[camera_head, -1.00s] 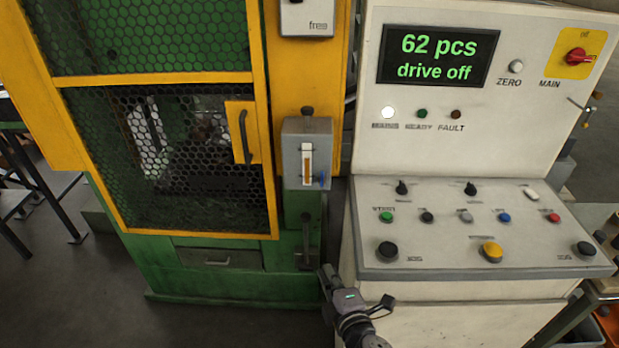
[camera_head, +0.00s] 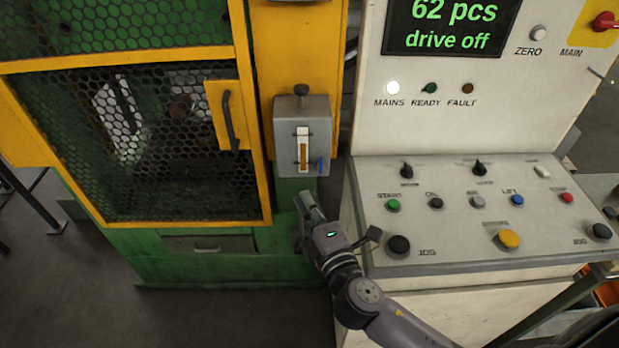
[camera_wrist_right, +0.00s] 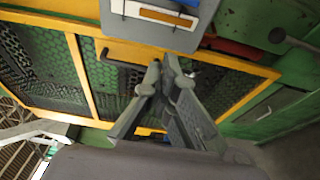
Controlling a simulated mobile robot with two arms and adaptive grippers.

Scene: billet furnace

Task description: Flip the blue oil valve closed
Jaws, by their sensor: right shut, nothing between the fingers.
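The blue oil valve (camera_head: 320,166) is a small blue lever at the lower right corner of the grey oil box (camera_head: 318,112), beside its sight gauge (camera_head: 303,150). It appears to hang roughly upright. My right gripper (camera_head: 304,197) is below the box, with its fingers pointing up towards it. The gripper is shut and empty, apart from the valve. In the right wrist view the closed fingertips (camera_wrist_right: 164,62) are just below the box's edge (camera_wrist_right: 150,36). A bit of blue (camera_wrist_right: 188,2) shows at the top edge there. My left gripper is out of view.
A yellow-framed mesh door with a handle (camera_head: 229,120) is left of the box. The control panel (camera_head: 470,240) with several buttons and knobs stands close on the right, beside my right arm. Open floor (camera_head: 80,300) lies at the lower left.

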